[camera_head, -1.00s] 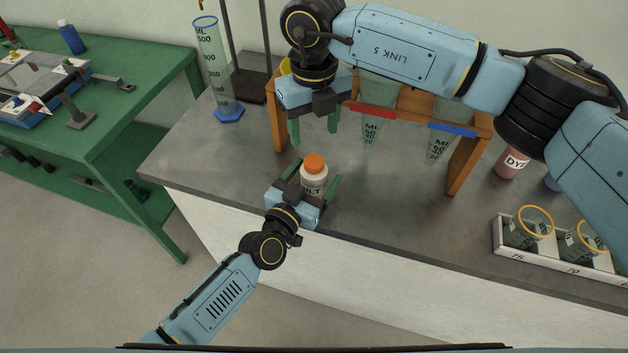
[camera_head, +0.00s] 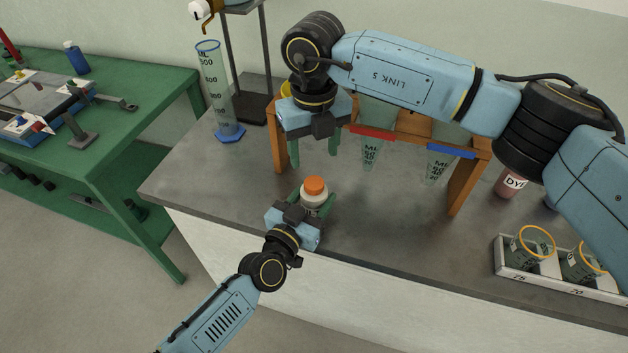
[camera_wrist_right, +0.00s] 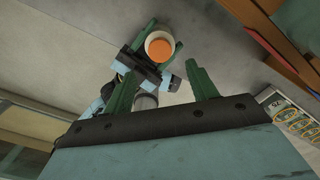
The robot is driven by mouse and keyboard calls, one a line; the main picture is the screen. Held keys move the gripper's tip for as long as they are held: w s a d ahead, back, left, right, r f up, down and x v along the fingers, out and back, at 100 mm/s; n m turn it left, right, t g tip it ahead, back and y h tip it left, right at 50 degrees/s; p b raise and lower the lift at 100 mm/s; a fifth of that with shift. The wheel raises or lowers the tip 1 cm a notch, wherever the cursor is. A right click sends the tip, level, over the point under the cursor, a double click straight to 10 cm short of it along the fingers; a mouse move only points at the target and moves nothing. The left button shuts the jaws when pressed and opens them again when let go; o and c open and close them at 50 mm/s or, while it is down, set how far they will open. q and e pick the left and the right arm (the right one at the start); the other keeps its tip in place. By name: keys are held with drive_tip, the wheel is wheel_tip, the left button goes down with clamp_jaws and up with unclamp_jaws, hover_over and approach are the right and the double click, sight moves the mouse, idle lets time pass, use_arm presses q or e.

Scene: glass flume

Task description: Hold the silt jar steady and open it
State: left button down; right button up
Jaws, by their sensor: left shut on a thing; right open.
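The silt jar (camera_head: 312,198) is a small whitish jar with an orange lid (camera_head: 314,185). It stands upright near the front edge of the grey bench, and its label is hidden. My left gripper (camera_head: 315,203) is shut on its body from the front. My right gripper (camera_head: 313,154) is open and empty, pointing down above and behind the jar, apart from it. In the right wrist view the orange lid (camera_wrist_right: 161,48) lies beyond the open right fingers (camera_wrist_right: 163,90), with the left gripper's green fingers on both sides of the jar.
A wooden rack (camera_head: 455,185) with graduated cones stands behind the right gripper. A tall measuring cylinder (camera_head: 216,90) stands at the back left. A white tray of beakers (camera_head: 507,266) and a dye jar (camera_head: 508,183) are to the right. The bench between jar and tray is clear.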

sight(314, 183)
drive_tip(key=m, duration=1.2)
drive_tip(key=shift+m, duration=0.3)
drive_tip(key=shift+f, duration=4.05)
